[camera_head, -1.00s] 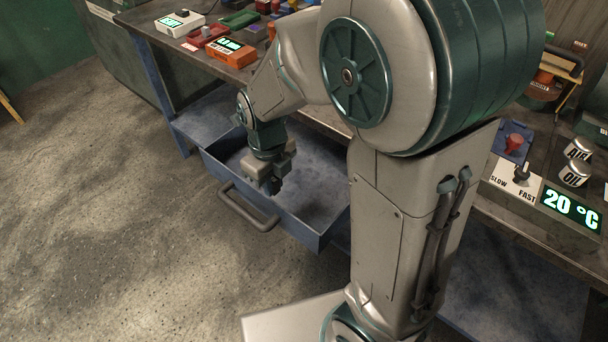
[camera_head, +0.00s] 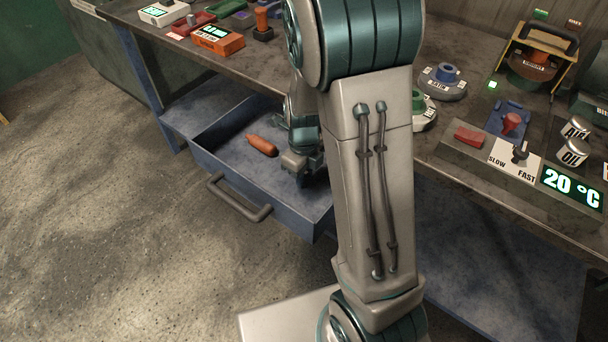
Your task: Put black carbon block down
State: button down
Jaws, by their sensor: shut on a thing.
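My gripper (camera_head: 302,171) is low over the right part of the open blue drawer (camera_head: 232,188), pointing down. It is shut, with something dark at its fingertips. I take this to be the black carbon block, but its outline does not show, because my own arm and the shadow cover it. I cannot tell whether it touches the drawer floor.
An orange-brown rounded object (camera_head: 261,145) lies in the drawer left of my gripper. The drawer handle (camera_head: 238,200) sticks out in front. The workbench (camera_head: 300,62) above carries an orange display box (camera_head: 217,40) and several tools. The drawer's front left floor is bare.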

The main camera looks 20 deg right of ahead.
jog(key=shift+f, duration=0.2)
jog(key=c, duration=1.3)
grip_release()
jog(key=shift+r, duration=0.2)
